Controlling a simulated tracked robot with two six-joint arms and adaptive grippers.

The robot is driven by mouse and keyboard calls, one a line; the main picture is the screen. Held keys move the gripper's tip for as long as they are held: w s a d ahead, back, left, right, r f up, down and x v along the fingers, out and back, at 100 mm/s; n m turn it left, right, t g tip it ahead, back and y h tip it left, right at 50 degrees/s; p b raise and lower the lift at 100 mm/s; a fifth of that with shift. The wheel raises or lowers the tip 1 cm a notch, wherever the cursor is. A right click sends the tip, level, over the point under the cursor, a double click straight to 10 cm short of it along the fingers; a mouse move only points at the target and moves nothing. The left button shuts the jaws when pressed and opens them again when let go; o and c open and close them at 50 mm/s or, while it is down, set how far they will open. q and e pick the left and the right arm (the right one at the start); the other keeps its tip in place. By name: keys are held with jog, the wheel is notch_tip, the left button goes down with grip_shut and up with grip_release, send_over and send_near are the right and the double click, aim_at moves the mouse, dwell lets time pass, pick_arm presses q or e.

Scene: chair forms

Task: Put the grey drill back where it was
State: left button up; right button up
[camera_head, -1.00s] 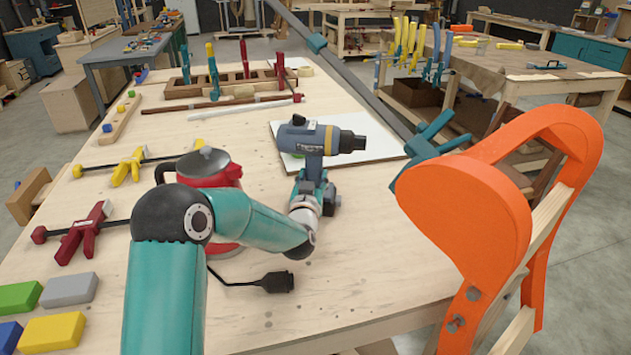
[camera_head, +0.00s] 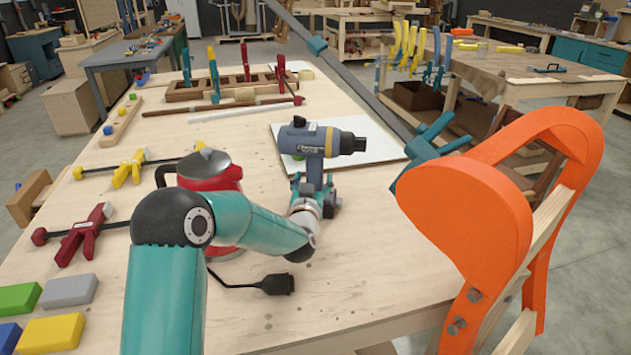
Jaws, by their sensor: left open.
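The grey drill (camera_head: 312,142) with its dark chuck pointing right stands upright at the middle of the wooden workbench, in front of or on the near part of a white sheet (camera_head: 375,144). My left gripper (camera_head: 314,187) is at the lower part of the drill's handle, its jaws open with parts showing on both sides of it. The gripper hides the drill's foot, so I cannot tell whether the jaws touch it. My right gripper is not in view.
A red kettle (camera_head: 222,178) stands left of the drill, partly behind my left arm. A black plug (camera_head: 277,284) lies in front. An orange chair form (camera_head: 470,215) rises at the right. Clamps and coloured blocks lie on the left; bare bench (camera_head: 365,250) lies in front right.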

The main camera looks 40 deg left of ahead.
pick_arm(q)
jog(key=shift+f+p, duration=0.25)
jog(key=shift+p, duration=0.15)
jog(key=shift+r+p, duration=0.3)
jog(key=shift+p, duration=0.25)
jog(key=shift+s+d+f+b, duration=0.2)
jog(key=shift+s+b, duration=0.2)
jog(key=shift+b, duration=0.05)
jog(key=shift+s+d+f+b, duration=0.15)
jog(key=shift+s+f+b, duration=0.05)
jog(key=shift+s+b, duration=0.2)
jog(key=v, duration=0.3)
jog(key=r+b+v, duration=0.1)
jog(key=v, duration=0.1)
jog(key=shift+s+d, duration=0.15)
jog(key=shift+s, duration=0.15)
jog(key=shift+r, duration=0.15)
